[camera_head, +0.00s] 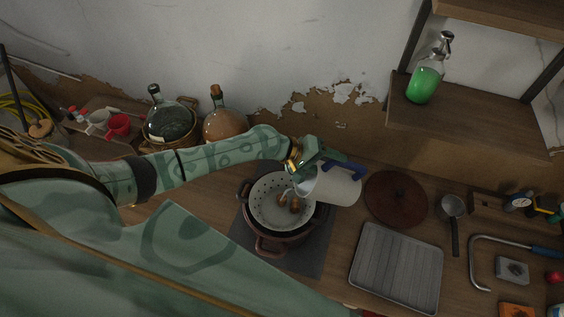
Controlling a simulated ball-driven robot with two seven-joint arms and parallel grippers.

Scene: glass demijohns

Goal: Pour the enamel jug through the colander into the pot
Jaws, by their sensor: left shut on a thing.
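The white enamel jug (340,187) with a blue handle is tipped onto its side, its mouth facing left over the colander. My left gripper (318,156) comes in from the left and is shut on the jug near its top; the exact contact of the fingers is hard to see. The pale, perforated colander (268,188) sits in the brown pot (271,244), and several small brown lumps lie in it near the jug's mouth. The pot stands on a dark square plate. The inside of the pot is hidden. My right gripper is not in view.
A round brown lid (394,198) lies right of the jug, with a grey ribbed tray (396,268) in front. A small saucepan (453,207) stands further right. Glass demijohns (228,124) stand behind my left arm. A shelf (470,122) with a green bottle (424,85) overhangs the back right.

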